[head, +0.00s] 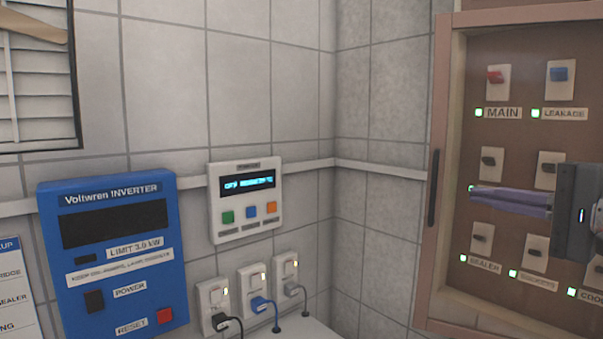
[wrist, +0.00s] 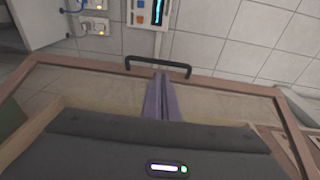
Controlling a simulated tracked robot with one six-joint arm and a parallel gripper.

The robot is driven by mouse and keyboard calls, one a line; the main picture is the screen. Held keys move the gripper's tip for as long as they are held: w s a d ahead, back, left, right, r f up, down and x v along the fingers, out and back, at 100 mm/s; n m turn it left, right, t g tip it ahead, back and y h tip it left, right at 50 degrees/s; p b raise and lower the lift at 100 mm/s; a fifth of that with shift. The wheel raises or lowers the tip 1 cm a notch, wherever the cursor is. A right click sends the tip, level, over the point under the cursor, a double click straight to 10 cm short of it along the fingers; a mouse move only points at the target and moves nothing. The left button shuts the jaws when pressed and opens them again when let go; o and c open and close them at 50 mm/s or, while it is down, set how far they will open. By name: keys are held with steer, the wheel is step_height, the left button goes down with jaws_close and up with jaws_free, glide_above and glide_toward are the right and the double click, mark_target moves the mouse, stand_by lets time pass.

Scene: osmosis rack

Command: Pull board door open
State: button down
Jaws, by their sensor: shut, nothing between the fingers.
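The board (head: 500,50) is a brown-framed panel on the right wall in the head view, with rows of switches showing. Its door has a brown frame and a clear pane (wrist: 90,90). The black bar handle (head: 433,188) is on the frame's left edge; it also shows in the wrist view (wrist: 135,62). My gripper (head: 470,189) points left across the board, its purple-grey fingers shut and empty. In the wrist view, the fingertips (wrist: 160,76) lie close by the middle of the handle. I cannot tell whether they touch it or whether the door is slightly ajar.
A blue inverter (head: 75,270) and a white controller (head: 245,202) are on the left wall. Sockets (head: 252,285) with plugged cables sit below, above a pale surface. The tiled corner left of the board is clear.

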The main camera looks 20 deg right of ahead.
mark_target(450, 178)
steer(key=shift+s+d+r+t+h, duration=0.3)
steer(key=shift+s+d+r+t, duration=0.1)
steer(key=shift+s+d+r, duration=0.35)
steer(key=shift+a+r, duration=0.1)
steer(key=shift+a, duration=0.05)
steer(key=shift+w+a, duration=0.25)
steer(key=shift+w, duration=1.35)
steer(key=shift+w+a, duration=0.3)
steer(key=shift+w, duration=1.25)
steer(key=shift+w+a, duration=0.25)
steer(key=shift+w, duration=1.5)
